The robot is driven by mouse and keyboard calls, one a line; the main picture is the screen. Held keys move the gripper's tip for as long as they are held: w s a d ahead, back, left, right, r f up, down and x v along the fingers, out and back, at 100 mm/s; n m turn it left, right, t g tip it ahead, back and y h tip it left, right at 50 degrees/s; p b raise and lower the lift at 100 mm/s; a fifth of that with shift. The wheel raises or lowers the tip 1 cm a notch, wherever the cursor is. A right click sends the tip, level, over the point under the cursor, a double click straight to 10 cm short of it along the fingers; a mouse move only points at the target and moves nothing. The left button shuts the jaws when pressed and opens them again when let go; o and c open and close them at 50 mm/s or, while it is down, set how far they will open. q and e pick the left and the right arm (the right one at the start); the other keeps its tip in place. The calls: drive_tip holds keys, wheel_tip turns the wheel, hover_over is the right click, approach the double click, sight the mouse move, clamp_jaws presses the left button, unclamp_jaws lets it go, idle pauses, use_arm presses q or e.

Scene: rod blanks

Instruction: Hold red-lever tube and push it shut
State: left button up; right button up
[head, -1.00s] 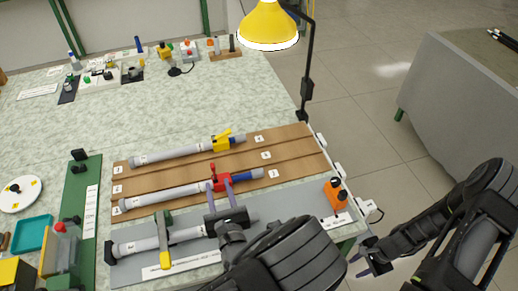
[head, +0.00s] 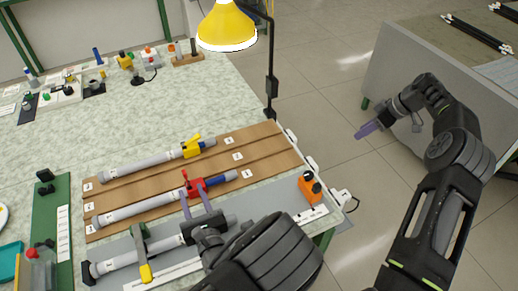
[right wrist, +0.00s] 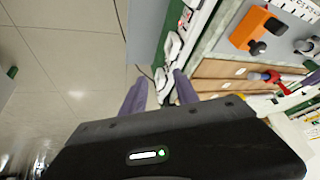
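The red-lever tube is a grey tube (head: 130,211) with a red clamp (head: 195,187) and a blue end (head: 229,176), lying on the brown board. Its red lever (head: 184,175) stands up; the clamp also shows in the right wrist view (right wrist: 268,77). My left gripper (head: 193,193) is at the near side of the red clamp, its purple fingers apart, tips close to the clamp. Whether they press on it I cannot tell. My right gripper (head: 368,131) is open and empty over the floor, right of the table; its spread fingers show in the right wrist view (right wrist: 158,90).
A yellow-lever tube (head: 135,164) lies behind, and a tube with a green and yellow clamp (head: 144,262) lies in front, partly hidden by my left arm. An orange box (head: 309,186) stands at the table's right edge. A yellow lamp (head: 227,27) and grey side table (head: 400,60) stand beyond.

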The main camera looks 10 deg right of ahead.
sight(183, 170)
drive_tip(key=a+n+g+h, duration=0.4)
drive_tip(key=a+n, duration=1.9)
drive_tip(key=a, duration=2.1)
drive_tip(key=shift+w+a+r+n+h, duration=0.15)
drive_tip(key=shift+a+r+n+h, duration=0.05)
drive_tip(key=shift+a+n+h, duration=0.1)
use_arm(q)
drive_tip(key=x, duration=1.2)
drive_tip(key=shift+c, duration=0.5)
clamp_jaws()
use_arm(e)
drive_tip(key=shift+o, duration=0.3)
